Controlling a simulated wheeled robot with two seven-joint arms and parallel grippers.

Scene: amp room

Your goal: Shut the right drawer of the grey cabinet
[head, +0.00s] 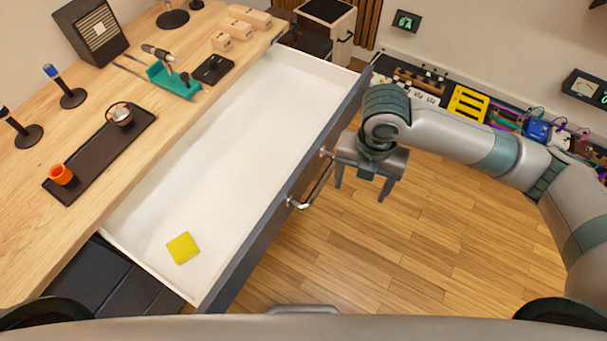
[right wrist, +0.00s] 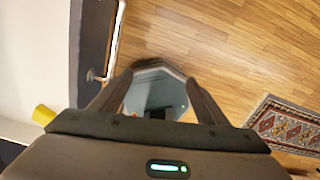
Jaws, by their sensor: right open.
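The right drawer (head: 215,150) is pulled far out from under the wooden top, with a white inside and a dark grey front. A yellow block (head: 183,248) lies in its near end. A metal bar handle (head: 318,183) is on the drawer front. My right gripper (head: 363,192) is open and empty, just right of the handle, above the floor, apart from the handle as far as I can tell. In the right wrist view the handle (right wrist: 113,45) runs left of the open fingers (right wrist: 160,90). My left gripper is not in view.
The wooden top (head: 110,180) holds a dark tray (head: 100,155) with an orange cup, microphones, a teal holder and small wooden boxes. A low shelf with pedals and cables (head: 500,115) runs along the wall behind my right arm. Wood floor (head: 440,240) right of the drawer is clear.

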